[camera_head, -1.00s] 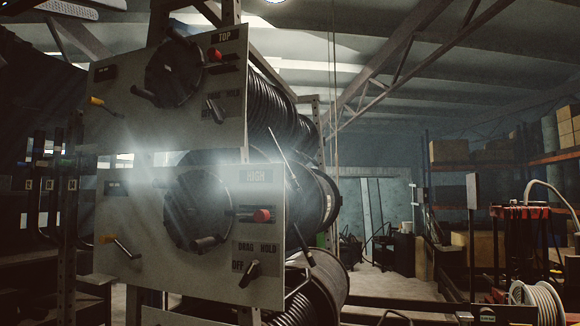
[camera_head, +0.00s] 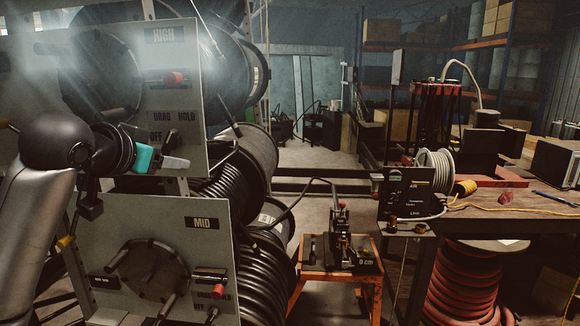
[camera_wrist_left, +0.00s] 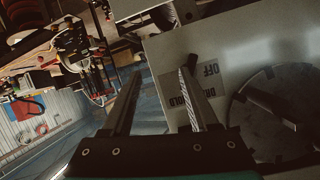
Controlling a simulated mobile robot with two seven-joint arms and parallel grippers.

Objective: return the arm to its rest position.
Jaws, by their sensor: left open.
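My left arm comes in from the left in the head view, with a dark round joint and a teal-banded wrist. My left gripper (camera_head: 182,163) is in front of the lower part of the HIGH panel (camera_head: 188,85), pointing right, just below its OFF/DRAG/HOLD switch (camera_head: 172,137). In the left wrist view the two fingers of my left gripper (camera_wrist_left: 157,72) are apart with nothing between them. One finger overlaps the panel (camera_wrist_left: 240,45) by its upside-down lettering. I cannot tell whether it touches. My right gripper is in neither view.
Below is the MID panel (camera_head: 203,250) with a crank and a red knob. Black hose coils (camera_head: 262,280) stand behind the panels. An orange stand (camera_head: 340,268) bears a small device. At right is a workbench (camera_head: 490,222) with a white cable spool (camera_head: 436,170). Open floor lies beyond.

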